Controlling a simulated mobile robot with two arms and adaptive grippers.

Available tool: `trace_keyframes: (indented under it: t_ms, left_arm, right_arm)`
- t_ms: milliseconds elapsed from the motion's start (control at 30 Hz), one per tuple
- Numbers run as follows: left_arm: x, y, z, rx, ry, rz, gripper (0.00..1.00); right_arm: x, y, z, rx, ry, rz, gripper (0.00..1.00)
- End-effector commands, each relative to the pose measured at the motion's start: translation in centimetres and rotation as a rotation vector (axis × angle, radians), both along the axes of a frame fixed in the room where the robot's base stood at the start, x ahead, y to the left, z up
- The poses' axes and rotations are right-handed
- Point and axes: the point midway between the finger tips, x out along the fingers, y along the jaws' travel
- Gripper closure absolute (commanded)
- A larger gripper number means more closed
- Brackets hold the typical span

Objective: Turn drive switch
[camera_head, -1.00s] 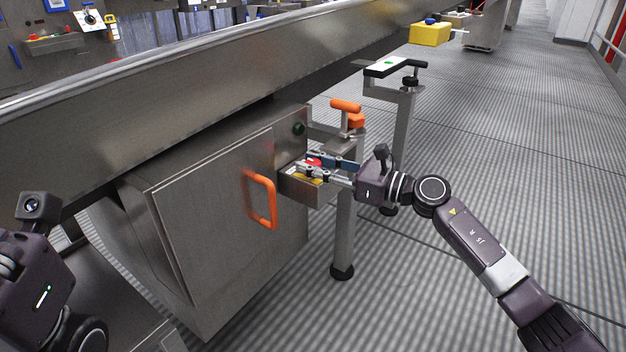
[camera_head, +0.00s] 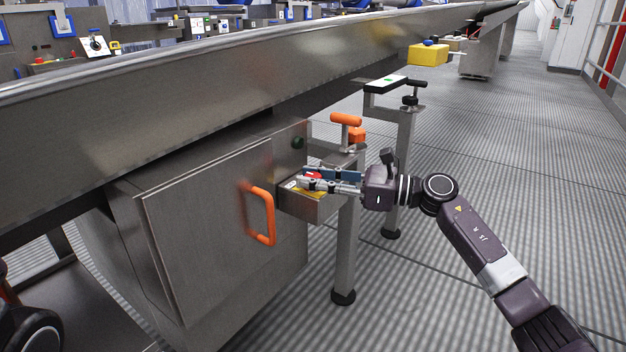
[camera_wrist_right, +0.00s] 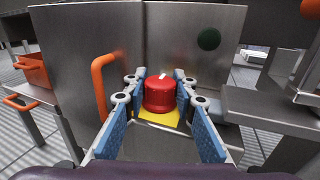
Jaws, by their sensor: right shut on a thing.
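The drive switch is a red knob (camera_wrist_right: 159,94) with a white pointer mark, set on a yellow plate (camera_wrist_right: 166,119) on top of a small steel box (camera_head: 318,207) beside the cabinet. In the head view the fingers hide most of the knob. My left gripper is out of view; only part of my left arm shows at the lower left.
A steel cabinet door with an orange handle (camera_head: 262,215) is left of the box. A green button (camera_head: 298,143) is above it. An orange-knobbed clamp (camera_head: 346,119) and a steel post (camera_head: 345,255) stand close by. A long steel conveyor runs above. The floor at right is clear.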

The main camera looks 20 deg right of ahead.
Motion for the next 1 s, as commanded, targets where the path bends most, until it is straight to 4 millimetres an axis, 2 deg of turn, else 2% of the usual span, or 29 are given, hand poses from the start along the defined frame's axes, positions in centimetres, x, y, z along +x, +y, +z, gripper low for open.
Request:
trace_keyframes:
  t_ms: [133, 167, 333, 667, 767, 1000]
  left_arm:
    - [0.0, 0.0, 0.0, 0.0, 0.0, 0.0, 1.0]
    - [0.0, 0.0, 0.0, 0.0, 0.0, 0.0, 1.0]
    - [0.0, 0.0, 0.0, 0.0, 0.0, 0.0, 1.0]
    - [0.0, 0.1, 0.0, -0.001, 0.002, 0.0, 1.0]
    - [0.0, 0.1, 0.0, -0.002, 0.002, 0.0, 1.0]
    - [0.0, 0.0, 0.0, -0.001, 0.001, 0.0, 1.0]
  right_arm:
    - [0.0, 0.1, -0.1, -0.001, 0.002, 0.001, 0.99]
    - [0.0, 0.1, -0.1, -0.001, 0.002, 0.001, 0.74]
    - [0.0, 0.0, -0.1, -0.001, 0.001, 0.001, 0.56]
    - [-0.2, -0.3, -0.1, -0.001, 0.001, -0.001, 0.56]
    - [-0.8, -1.3, -0.1, -0.002, 0.001, -0.002, 0.56]
    - [-3.5, -5.5, -0.2, -0.004, 0.003, -0.003, 0.56]
